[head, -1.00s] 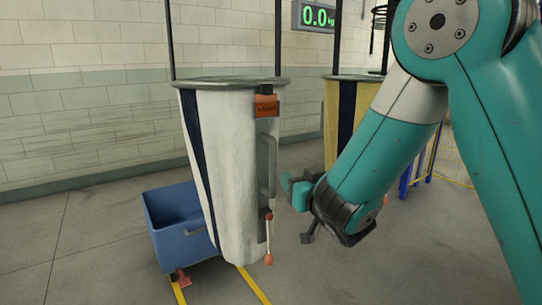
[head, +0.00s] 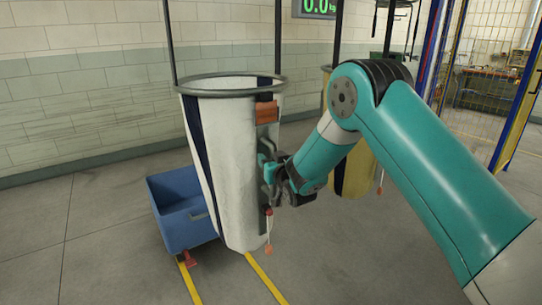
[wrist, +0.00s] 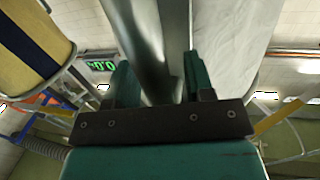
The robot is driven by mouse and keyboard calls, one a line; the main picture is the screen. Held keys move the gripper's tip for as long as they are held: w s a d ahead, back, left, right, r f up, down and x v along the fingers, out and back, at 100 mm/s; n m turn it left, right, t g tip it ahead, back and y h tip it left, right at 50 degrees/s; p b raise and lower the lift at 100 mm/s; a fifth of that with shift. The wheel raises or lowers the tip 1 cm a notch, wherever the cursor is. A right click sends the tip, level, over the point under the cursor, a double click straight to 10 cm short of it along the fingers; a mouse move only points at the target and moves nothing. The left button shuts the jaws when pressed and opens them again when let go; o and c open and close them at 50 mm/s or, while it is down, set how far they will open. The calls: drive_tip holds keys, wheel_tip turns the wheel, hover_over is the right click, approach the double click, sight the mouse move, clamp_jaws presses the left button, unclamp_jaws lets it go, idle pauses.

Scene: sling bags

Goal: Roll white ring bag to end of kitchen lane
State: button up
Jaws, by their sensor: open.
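The white ring bag (head: 228,165) with a dark blue stripe hangs upright from a grey ring (head: 230,83) on dark rods, left of centre in the head view. An orange-brown tag and a cord with an orange end are on its right side. My gripper (head: 268,172) is at the bag's right side, by its grey handle, which the gripper largely hides there. In the wrist view the handle bar (wrist: 142,40) runs between the two teal fingers (wrist: 161,82), which are open around it. The white bag (wrist: 228,42) fills the right of that view.
A blue bin (head: 180,218) stands on the floor behind the bag's left side. A yellow bag (head: 356,172) hangs behind my arm. Yellow lane lines (head: 267,280) run beneath the white bag. A mesh fence with a blue and yellow post (head: 516,92) is at right.

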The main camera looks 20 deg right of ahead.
drive_tip(key=shift+w, duration=0.1)
clamp_jaws()
drive_tip(key=shift+a+f, duration=0.1)
